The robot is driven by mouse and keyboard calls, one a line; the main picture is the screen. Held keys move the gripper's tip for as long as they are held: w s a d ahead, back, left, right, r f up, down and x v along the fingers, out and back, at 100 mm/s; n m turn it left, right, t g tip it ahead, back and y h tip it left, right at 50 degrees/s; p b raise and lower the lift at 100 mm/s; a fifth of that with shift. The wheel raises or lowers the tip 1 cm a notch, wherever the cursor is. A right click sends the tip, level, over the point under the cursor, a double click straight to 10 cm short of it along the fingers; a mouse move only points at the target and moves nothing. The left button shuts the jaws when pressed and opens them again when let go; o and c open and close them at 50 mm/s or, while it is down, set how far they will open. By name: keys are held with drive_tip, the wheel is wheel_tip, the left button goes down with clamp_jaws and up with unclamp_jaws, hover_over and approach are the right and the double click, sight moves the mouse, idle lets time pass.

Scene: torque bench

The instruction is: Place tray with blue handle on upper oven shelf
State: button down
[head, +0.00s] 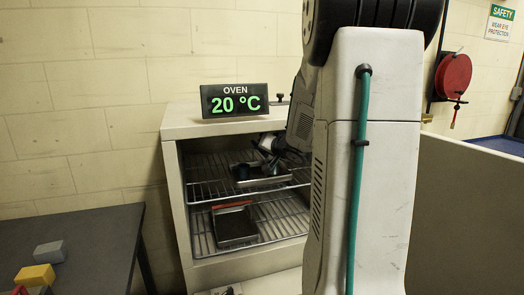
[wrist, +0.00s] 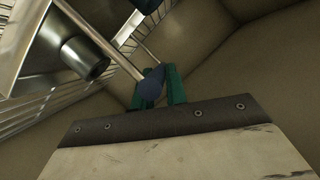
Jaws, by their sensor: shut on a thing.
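My gripper (head: 270,150) reaches into the open oven (head: 180,200) just above the upper wire shelf (head: 210,192). In the wrist view its green fingers (wrist: 160,86) are shut on a dark blue handle (wrist: 152,85). The handled tray (head: 265,181) lies at the height of the upper shelf; I cannot tell if it rests fully on the wires. A dark cylinder (head: 242,172) is on the tray and also shows in the wrist view (wrist: 85,57). My arm hides the right part of the oven.
A dark tray with a red handle (head: 235,226) sits on the lower wire shelf. The oven display (head: 234,101) reads 20 °C. A dark table (head: 85,235) at left holds grey and yellow blocks (head: 36,275). A pale panel (head: 465,210) stands at right.

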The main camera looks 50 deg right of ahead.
drive_tip(key=shift+w+d+r, duration=0.1)
drive_tip(key=shift+w+d, duration=0.35)
drive_tip(key=shift+w, duration=0.5)
drive_tip(key=c, duration=1.8)
unclamp_jaws()
drive_tip(key=shift+f, duration=0.35)
drive_tip(key=o, duration=0.4)
drive_tip(key=shift+s, duration=0.1)
